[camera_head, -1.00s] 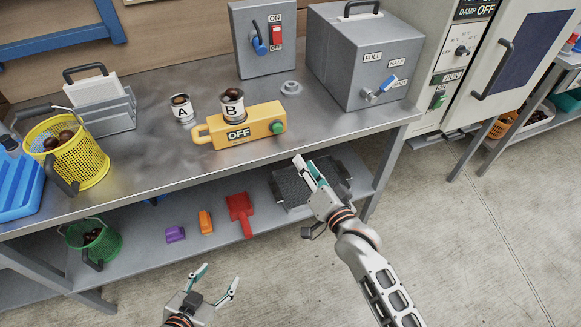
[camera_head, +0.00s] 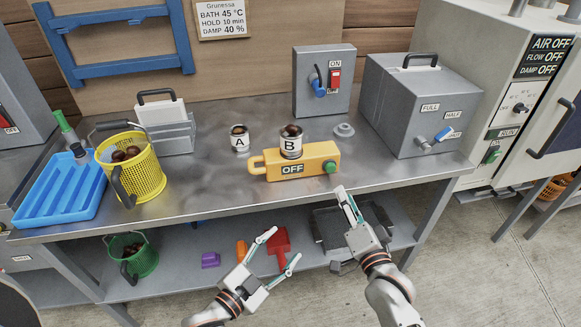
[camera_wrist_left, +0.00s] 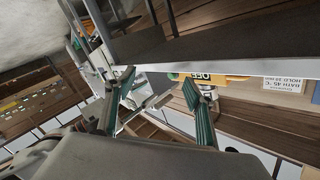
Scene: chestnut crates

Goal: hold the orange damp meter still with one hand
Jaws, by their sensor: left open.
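The orange damp meter (camera_head: 316,163) lies on the steel bench, with a loop handle at its left, an OFF display and a green button (camera_head: 331,168). Cup B (camera_head: 291,145), holding chestnuts, stands on it. In the left wrist view part of the meter (camera_wrist_left: 235,82) shows past the bench edge, its label upside down. My left gripper (camera_head: 285,244) is open and empty, in front of and below the bench edge, apart from the meter. My right gripper (camera_head: 342,192) is near the bench's front edge, just below the button end; its fingers overlap, so its opening is unclear.
A yellow basket (camera_head: 147,176), blue tray (camera_head: 62,195), switch box (camera_head: 310,98) and large grey box (camera_head: 392,118) stand around. The lower shelf (camera_head: 190,262) holds scoops and a green basket (camera_head: 146,262). Bench in front of the meter is clear.

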